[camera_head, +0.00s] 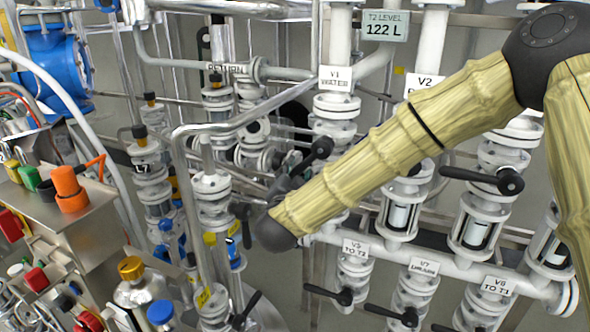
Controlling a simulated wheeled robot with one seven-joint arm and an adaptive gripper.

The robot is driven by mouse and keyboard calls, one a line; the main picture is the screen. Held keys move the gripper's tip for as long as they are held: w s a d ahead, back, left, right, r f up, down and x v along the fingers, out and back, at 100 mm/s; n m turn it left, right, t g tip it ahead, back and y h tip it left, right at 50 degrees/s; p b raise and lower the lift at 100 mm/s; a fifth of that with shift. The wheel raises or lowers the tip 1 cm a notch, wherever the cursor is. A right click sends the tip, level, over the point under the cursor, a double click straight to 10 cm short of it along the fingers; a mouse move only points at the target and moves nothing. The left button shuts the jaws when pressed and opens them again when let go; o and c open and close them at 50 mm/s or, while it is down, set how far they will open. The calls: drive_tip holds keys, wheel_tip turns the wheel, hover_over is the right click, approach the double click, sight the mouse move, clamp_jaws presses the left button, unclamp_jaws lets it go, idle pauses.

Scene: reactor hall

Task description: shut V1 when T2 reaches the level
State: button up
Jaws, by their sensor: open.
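The T2 level display (384,26) at the top reads 122 L. V1 is the white flanged valve under the label "V1 WATER" (336,79), on a vertical white pipe. Its black handle (322,147) shows just left of the pipe and slants down to the left. My arm comes in from the right, crosses in front of the pipes and ends at a dark wrist below and left of V1. My gripper (288,166) is open, close to the V1 handle. The fingers are dark and partly hidden, so I cannot tell whether they touch the handle.
Lower valves V3 (355,249), V7 (424,267) and V8 (498,286) hang below a horizontal pipe. A bent grey pipe (181,160) stands left of my gripper. A cluttered metal cart (95,225) is at left.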

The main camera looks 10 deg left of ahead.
drive_tip(key=shift+w, duration=0.2)
clamp_jaws()
